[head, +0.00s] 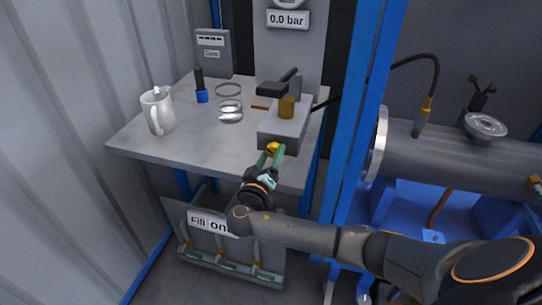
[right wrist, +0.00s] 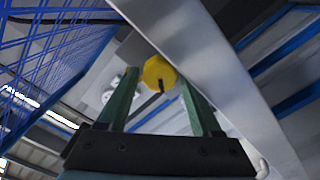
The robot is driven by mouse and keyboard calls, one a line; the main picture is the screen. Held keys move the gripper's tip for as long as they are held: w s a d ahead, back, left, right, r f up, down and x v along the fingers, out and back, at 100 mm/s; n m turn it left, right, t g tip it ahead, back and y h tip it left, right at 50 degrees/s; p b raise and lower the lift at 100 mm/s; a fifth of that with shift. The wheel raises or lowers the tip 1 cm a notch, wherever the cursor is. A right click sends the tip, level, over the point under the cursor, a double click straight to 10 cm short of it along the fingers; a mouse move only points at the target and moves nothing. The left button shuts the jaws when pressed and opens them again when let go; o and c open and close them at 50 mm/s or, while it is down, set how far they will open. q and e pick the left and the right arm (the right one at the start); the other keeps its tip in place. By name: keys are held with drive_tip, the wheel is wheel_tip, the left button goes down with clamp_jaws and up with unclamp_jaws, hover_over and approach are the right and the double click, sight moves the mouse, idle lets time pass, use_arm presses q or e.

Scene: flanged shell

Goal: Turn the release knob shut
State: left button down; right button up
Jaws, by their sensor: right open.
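The release knob (head: 273,147) is a small yellow knob on the front of the grey pump block (head: 286,125) on the bench. In the right wrist view the yellow knob (right wrist: 159,73) has a dark pointer or slot on it. My right gripper (head: 272,157) is at the knob, with its green fingers on either side. In the right wrist view my right gripper (right wrist: 160,88) is open, and the knob shows between and just beyond the fingertips. I cannot tell whether either finger touches it. My left gripper is in neither view.
A blue post (head: 360,120) rises right of the bench. A labelled panel (head: 207,224) is below.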

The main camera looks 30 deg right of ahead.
drive_tip(key=shift+c, duration=0.3)
clamp_jaws()
